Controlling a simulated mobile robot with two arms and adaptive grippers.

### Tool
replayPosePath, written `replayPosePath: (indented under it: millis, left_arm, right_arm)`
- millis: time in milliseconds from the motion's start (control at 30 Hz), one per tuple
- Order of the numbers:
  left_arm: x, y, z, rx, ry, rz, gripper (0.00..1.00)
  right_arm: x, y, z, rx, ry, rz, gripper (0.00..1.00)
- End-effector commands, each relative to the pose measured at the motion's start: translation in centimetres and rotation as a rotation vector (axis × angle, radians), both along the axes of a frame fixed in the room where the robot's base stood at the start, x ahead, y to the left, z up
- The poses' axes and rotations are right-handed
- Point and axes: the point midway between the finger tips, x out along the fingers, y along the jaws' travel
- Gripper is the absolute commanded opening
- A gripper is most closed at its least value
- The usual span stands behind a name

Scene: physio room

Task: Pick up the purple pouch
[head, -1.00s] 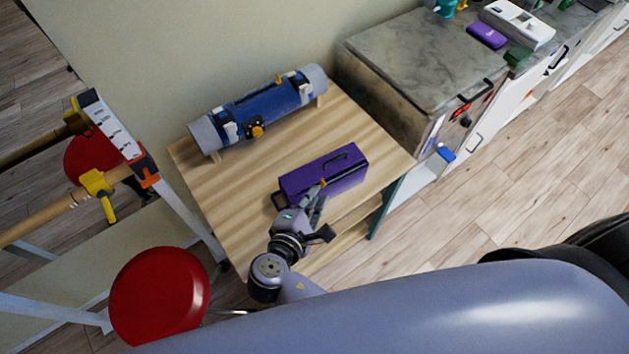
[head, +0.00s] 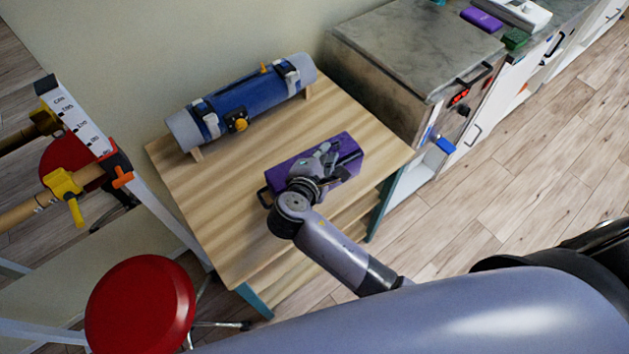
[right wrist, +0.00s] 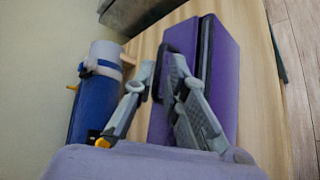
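The purple pouch (head: 346,150) is a long box-shaped case with dark trim, lying on the light wooden table (head: 215,235). In the head view my right gripper (head: 331,156) is over the pouch and hides its middle. In the right wrist view the pouch (right wrist: 222,85) stands upright in the picture, with a dark strip along its top. There the right gripper (right wrist: 163,66) has its two fingers apart, one overlapping the pouch and the other beside it. I cannot tell whether they touch it. My left gripper is not in view.
A blue roll with grey ends (head: 250,97) rests on supports at the table's back. A grey-topped cabinet (head: 405,50) stands right of the table. A red stool (head: 140,305) and a rail stand (head: 85,125) are at left. Floor is clear at right.

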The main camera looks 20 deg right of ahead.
Motion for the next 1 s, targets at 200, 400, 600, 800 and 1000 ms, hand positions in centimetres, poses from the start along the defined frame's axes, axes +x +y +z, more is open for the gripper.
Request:
replayPosePath:
  millis: [200,400,600,800,1000]
  left_arm:
    - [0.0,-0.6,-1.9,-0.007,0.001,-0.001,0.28]
    - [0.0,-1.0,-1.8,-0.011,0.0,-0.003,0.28]
    - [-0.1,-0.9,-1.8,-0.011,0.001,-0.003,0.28]
    - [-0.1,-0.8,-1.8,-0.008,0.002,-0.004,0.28]
    - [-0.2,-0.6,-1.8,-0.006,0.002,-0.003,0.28]
  right_arm:
    - [1.7,-1.2,-1.1,0.0,-0.001,0.001,0.13]
    - [1.8,-1.3,-1.0,0.001,0.0,0.002,0.13]
    - [1.7,-1.3,-1.0,0.0,0.001,0.002,0.03]
    - [1.7,-1.3,-1.0,0.001,0.002,0.002,0.0]
    - [1.7,-1.3,-1.1,0.001,0.002,0.001,0.0]
